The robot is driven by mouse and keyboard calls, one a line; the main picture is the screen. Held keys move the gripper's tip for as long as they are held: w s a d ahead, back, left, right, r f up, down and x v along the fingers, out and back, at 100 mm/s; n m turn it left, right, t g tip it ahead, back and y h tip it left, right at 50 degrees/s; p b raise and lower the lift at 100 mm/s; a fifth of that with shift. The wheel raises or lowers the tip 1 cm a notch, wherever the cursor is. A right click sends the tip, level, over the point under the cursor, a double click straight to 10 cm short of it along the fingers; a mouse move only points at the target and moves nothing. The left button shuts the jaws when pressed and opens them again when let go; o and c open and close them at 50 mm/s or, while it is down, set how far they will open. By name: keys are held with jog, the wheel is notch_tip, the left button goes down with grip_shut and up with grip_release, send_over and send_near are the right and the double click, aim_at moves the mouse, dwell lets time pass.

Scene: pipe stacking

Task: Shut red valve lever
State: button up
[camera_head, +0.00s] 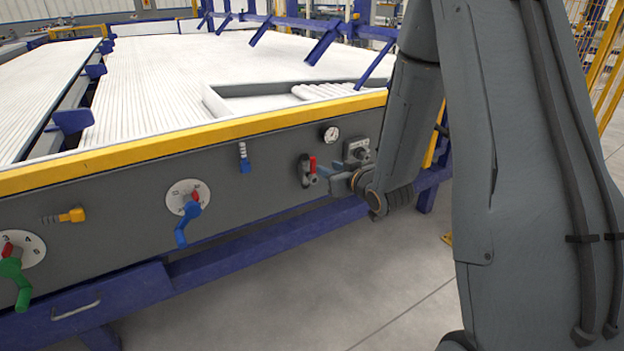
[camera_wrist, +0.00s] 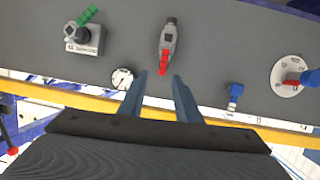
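The red valve lever (camera_head: 313,164) sits on a small grey valve body on the dark front panel, left of my gripper in the head view. In the wrist view the red lever (camera_wrist: 163,62) points toward the yellow edge, roughly in line with the grey valve body (camera_wrist: 169,38). My gripper (camera_head: 325,174) is close to the panel beside the valve. In the wrist view my gripper (camera_wrist: 159,76) has its two fingers apart with nothing between them. The lever lies just beyond the gap between the fingertips, and I cannot tell whether they touch it.
A round gauge (camera_head: 330,133) and a grey switch box (camera_head: 357,150) with a green handle (camera_wrist: 88,15) flank the valve. A blue valve (camera_head: 244,158), a blue-handled dial (camera_head: 187,212) and a yellow valve (camera_head: 72,215) are further left. A yellow rail (camera_head: 200,138) runs above the panel.

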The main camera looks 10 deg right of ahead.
aim_at(314, 163)
jog(key=w+a+f+t+b, duration=0.1)
jog(key=w, duration=0.2)
jog(key=w+a+t+y+b, duration=0.1)
jog(key=w+b, duration=0.1)
jog(key=w, duration=0.1)
jog(key=w+a+f+t+y+b, duration=0.1)
jog(key=w+b, duration=0.1)
jog(key=w, duration=0.1)
jog(key=shift+w+f+n, duration=0.25)
jog(key=shift+f+n, duration=0.05)
jog(key=shift+f, duration=0.05)
grip_shut()
